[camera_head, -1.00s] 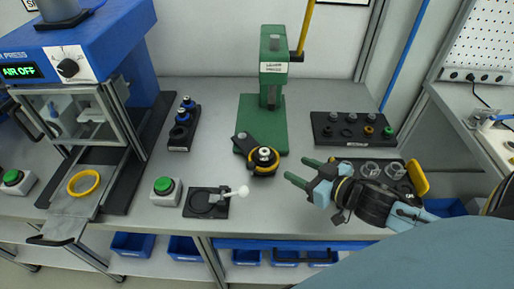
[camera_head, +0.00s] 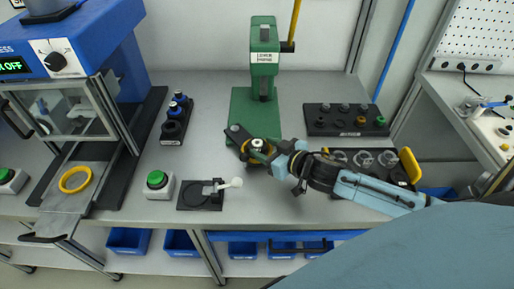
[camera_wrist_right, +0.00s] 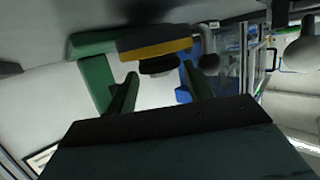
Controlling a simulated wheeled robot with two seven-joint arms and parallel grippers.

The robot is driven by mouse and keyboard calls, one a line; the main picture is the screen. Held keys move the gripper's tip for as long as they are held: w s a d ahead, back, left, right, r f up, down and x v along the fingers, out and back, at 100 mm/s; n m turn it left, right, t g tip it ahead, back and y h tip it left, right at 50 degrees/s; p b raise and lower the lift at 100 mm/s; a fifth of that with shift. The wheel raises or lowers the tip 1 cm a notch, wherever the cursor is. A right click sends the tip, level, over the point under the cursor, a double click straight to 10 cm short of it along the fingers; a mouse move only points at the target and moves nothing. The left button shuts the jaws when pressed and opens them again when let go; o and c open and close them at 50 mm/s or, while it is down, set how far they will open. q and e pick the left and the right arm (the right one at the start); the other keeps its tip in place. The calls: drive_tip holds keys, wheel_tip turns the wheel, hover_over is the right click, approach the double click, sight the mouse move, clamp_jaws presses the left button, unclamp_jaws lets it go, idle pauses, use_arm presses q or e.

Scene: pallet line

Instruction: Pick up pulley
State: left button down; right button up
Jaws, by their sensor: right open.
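The pulley (camera_head: 257,143), a black and yellow disc with a pale hub, sits at the front of the green press base, partly covered by my right gripper. It also shows in the right wrist view (camera_wrist_right: 155,49), beyond the fingertips. My right gripper (camera_head: 264,153), with green fingers, reaches in from the right at the pulley. In the right wrist view its two fingers (camera_wrist_right: 161,84) stand apart with a gap between them. I cannot tell if they touch the pulley. My left gripper is not in view.
The green arbor press (camera_head: 263,62) rises behind the pulley. A black fixture with a white-knobbed lever (camera_head: 203,195) lies front left, beside a green button (camera_head: 157,180). Black part trays (camera_head: 346,120) are at right. The blue air press (camera_head: 75,45) stands left.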

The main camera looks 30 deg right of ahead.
sight(261, 148)
drive_tip(key=shift+x, duration=1.05)
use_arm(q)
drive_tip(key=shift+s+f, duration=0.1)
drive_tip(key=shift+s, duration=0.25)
use_arm(e)
drive_tip(key=shift+c, duration=0.4)
